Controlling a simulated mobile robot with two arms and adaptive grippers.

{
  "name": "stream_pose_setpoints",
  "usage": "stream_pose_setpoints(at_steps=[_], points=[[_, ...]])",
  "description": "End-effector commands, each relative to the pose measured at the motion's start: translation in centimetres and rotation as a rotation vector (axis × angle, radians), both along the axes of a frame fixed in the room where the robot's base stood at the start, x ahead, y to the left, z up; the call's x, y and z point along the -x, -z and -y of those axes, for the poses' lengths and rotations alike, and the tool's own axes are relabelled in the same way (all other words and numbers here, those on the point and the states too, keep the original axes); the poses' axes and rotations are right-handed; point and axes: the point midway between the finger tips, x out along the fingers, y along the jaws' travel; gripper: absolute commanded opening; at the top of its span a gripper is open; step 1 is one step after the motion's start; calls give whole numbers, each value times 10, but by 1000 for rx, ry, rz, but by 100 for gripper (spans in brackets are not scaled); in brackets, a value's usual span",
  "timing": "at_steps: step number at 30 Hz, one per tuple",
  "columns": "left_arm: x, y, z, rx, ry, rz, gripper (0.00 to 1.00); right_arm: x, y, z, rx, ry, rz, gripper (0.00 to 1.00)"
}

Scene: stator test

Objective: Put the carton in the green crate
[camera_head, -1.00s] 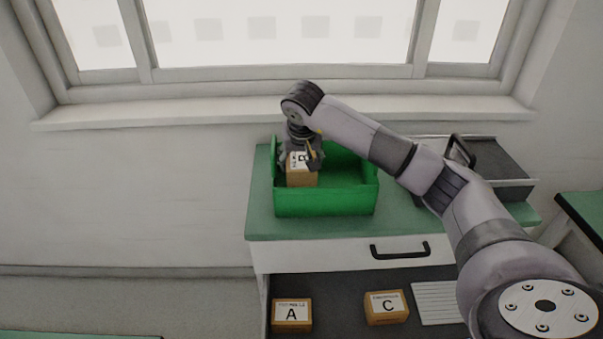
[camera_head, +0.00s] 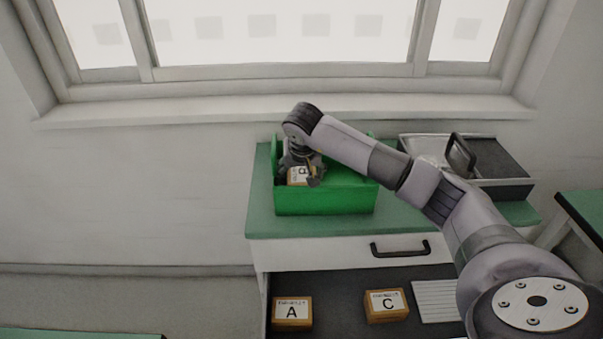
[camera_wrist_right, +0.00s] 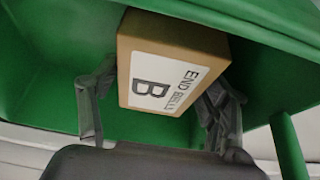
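The carton (camera_head: 297,178) is a brown box with a white label; in the right wrist view its label reads "END BELLS" and B (camera_wrist_right: 160,82). It is inside the green crate (camera_head: 325,201), at the left end, with its lower part hidden by the front wall. My right gripper (camera_head: 300,171) points down into the crate with its fingers on two sides of the carton. In the right wrist view the fingertips (camera_wrist_right: 165,80) appear to touch it. Whether the carton rests on the crate floor is hidden. My left gripper is not in view.
The crate stands on a green-topped cabinet (camera_head: 420,222) below the window sill. A metal tray with a dark box (camera_head: 490,160) is to its right. Cartons A (camera_head: 292,313) and C (camera_head: 387,306) sit in the open lower space. The crate's right half looks empty.

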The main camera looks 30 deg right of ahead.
Motion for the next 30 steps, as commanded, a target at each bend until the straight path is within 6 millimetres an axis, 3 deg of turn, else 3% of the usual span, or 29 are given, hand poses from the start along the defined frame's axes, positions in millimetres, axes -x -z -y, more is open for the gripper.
stream_pose_setpoints(at_steps=[11, 24, 30], points=[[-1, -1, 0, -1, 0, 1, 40, 3, -13, -2, 0, -1, 4, 71], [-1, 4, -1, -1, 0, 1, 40, 34, -93, -21, 0, -2, 3, 71], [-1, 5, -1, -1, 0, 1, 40, 41, -110, -25, -1, -1, 2, 71]])
